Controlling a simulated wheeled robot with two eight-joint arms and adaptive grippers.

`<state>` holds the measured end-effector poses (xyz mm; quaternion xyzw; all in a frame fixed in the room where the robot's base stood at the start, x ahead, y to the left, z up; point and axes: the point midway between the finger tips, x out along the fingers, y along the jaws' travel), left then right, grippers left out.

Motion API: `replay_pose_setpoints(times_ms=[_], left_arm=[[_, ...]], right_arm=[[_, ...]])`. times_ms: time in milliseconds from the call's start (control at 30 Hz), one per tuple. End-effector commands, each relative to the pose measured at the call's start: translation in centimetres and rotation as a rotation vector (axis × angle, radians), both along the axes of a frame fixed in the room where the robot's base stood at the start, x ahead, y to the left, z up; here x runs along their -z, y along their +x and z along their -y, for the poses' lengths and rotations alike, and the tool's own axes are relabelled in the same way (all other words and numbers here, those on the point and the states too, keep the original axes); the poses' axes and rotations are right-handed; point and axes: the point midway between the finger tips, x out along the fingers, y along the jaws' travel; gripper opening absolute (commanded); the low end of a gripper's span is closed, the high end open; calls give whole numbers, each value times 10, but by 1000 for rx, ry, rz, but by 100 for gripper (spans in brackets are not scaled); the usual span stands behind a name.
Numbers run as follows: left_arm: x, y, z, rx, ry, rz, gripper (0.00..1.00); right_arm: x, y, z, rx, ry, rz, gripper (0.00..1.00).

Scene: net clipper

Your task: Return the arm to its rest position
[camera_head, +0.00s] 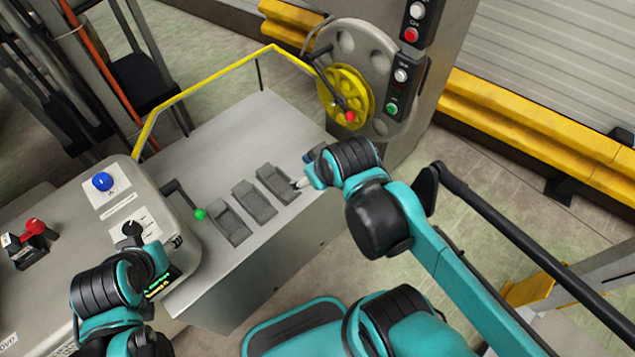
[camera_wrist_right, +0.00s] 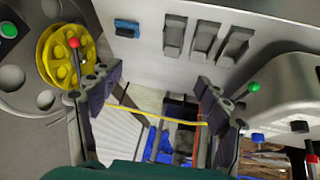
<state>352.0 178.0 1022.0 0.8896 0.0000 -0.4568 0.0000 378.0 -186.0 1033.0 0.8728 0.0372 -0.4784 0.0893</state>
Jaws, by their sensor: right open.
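My right arm (camera_head: 385,215) reaches in from the right over the far end of the grey console (camera_head: 275,125). Its gripper (camera_head: 302,182) is small and mostly hidden by the wrist in the head view, close to the rightmost pedal-like lever. In the right wrist view the right gripper (camera_wrist_right: 158,88) has its two dark fingers wide apart, with nothing between them. My left arm (camera_head: 108,290) is at the lower left beside the control box (camera_head: 150,195). Its gripper does not show.
A yellow wheel with a red knob (camera_head: 345,95) stands on a grey disc behind my right gripper. Three grey levers (camera_head: 253,201), a green-tipped lever (camera_head: 185,200) and a blue button (camera_head: 102,181) are on the console side. Yellow barriers (camera_head: 540,130) line the right.

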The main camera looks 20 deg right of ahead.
Motion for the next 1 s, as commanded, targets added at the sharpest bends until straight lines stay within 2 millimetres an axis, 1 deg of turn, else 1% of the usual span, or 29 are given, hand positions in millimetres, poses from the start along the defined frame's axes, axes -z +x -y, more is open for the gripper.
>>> replay_pose_setpoints(times_ms=[33, 67, 200, 1000], left_arm=[[0, 0, 0, 0, 0, 0, 51], [0, 0, 0, 0, 0, 0, 51], [0, 0, 0, 0, 0, 0, 51], [0, 0, 0, 0, 0, 0, 51]], right_arm=[[4, -10, -3, 42, 36, 17, 77], [6, -15, -4, 68, 56, 26, 77], [11, -25, -7, 137, 116, 51, 77], [11, -26, -8, 149, 125, 54, 77]])
